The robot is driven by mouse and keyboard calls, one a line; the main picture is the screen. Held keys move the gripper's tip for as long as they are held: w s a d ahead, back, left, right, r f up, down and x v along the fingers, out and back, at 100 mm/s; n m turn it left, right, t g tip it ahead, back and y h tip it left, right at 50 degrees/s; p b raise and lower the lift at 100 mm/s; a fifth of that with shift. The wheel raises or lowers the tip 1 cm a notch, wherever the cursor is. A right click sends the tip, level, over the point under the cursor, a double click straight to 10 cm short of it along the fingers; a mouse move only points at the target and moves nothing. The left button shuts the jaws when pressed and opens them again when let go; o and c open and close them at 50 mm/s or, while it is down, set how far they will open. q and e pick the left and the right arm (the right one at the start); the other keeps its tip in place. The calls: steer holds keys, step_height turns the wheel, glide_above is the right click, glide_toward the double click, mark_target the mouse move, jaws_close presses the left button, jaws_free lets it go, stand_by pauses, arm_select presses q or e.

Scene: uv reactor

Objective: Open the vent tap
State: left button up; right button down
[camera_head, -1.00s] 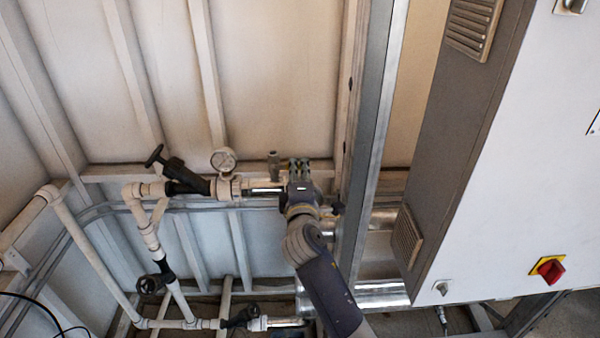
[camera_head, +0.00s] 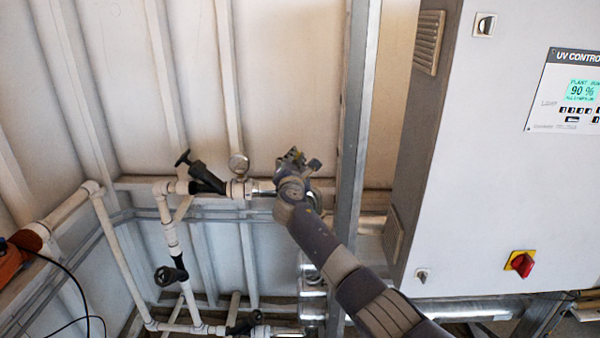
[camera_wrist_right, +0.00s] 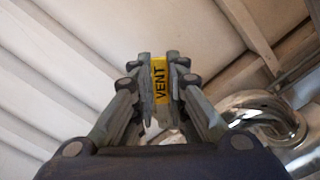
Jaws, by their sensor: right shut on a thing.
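The vent tap's yellow tag (camera_wrist_right: 159,80), lettered VENT, shows in the right wrist view between the fingers of my right gripper (camera_wrist_right: 159,75). The fingers are closed in on it from both sides. In the head view my right gripper (camera_head: 292,158) is at the pipe run beside the steel post, and its wrist hides the tap. My left gripper is not in view.
A steel post (camera_head: 356,150) and the UV control cabinet (camera_head: 480,170) stand to the right. A shiny bent pipe (camera_wrist_right: 265,112) is close by in the wrist view.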

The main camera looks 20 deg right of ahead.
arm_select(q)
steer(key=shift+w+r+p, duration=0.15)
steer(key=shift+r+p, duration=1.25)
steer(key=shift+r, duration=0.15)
arm_select(e)
steer(key=shift+w+a+r+n, duration=0.2)
steer(key=shift+a+n, duration=0.25)
steer(key=shift+n, duration=0.55)
steer(key=shift+w+a+r+n, duration=0.1)
steer(key=shift+a+r+n, duration=0.3)
steer(key=shift+n, duration=0.6)
steer(key=shift+w+a+r+n, duration=0.1)
steer(key=shift+a+n, duration=0.45)
steer(key=shift+n, duration=0.45)
steer(key=shift+f, duration=0.1)
steer(key=c, duration=1.6)
jaws_free()
steer(key=shift+s+a, duration=0.1)
steer(key=shift+a, duration=0.05)
